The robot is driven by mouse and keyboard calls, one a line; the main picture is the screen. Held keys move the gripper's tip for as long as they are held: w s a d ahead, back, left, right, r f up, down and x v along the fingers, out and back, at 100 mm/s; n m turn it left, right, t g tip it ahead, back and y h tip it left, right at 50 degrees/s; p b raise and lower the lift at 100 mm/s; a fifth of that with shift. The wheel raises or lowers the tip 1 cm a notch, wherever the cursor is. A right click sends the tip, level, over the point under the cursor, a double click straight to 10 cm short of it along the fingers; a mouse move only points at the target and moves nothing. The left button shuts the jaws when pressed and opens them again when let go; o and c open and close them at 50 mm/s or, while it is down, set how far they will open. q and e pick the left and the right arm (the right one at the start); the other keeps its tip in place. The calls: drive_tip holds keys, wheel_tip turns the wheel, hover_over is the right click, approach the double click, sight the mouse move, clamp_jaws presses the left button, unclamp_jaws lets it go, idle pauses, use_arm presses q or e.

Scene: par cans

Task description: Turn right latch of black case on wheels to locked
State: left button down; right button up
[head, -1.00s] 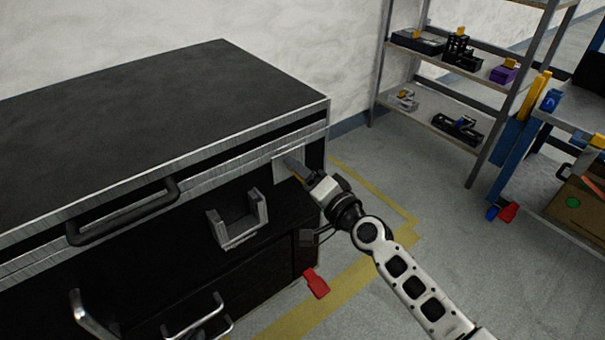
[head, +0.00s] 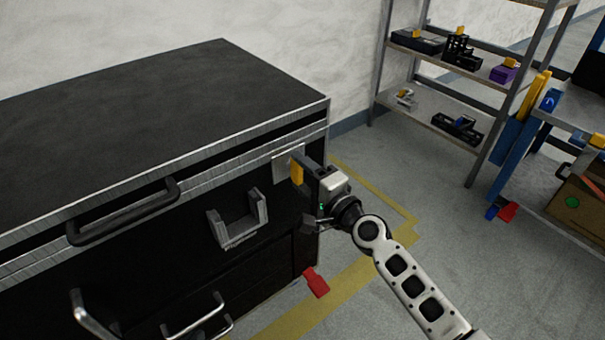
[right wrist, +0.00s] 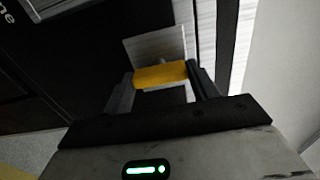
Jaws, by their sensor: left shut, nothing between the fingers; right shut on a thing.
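The black case (head: 160,110) with silver metal edging fills the left of the head view. Its right latch is a yellow piece (head: 297,172) on a pale square metal plate (head: 283,167) near the case's right front corner. My right gripper (head: 305,174) is shut on the latch. In the right wrist view, the yellow latch (right wrist: 160,76) lies between the two fingers in front of the metal plate (right wrist: 155,43). In the head view the yellow piece looks upright. The case's wheels are not clearly seen. My left gripper is not in view.
A grey U-shaped bracket (head: 238,232) and a dark bar handle (head: 122,214) stick out of the case front, left of the latch.

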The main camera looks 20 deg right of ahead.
drive_tip(key=shift+f, duration=0.1)
drive_tip(key=o, duration=1)
use_arm(q)
drive_tip(key=b, duration=0.1)
drive_tip(key=r+t+b, duration=0.1)
drive_tip(key=d+r+t+h+b, duration=0.1)
drive_tip(key=shift+w+r+b, duration=0.25)
drive_tip(key=shift+w+b, duration=0.05)
use_arm(e)
drive_tip(key=v, duration=1.6)
use_arm(q)
drive_tip(key=shift+f, duration=0.1)
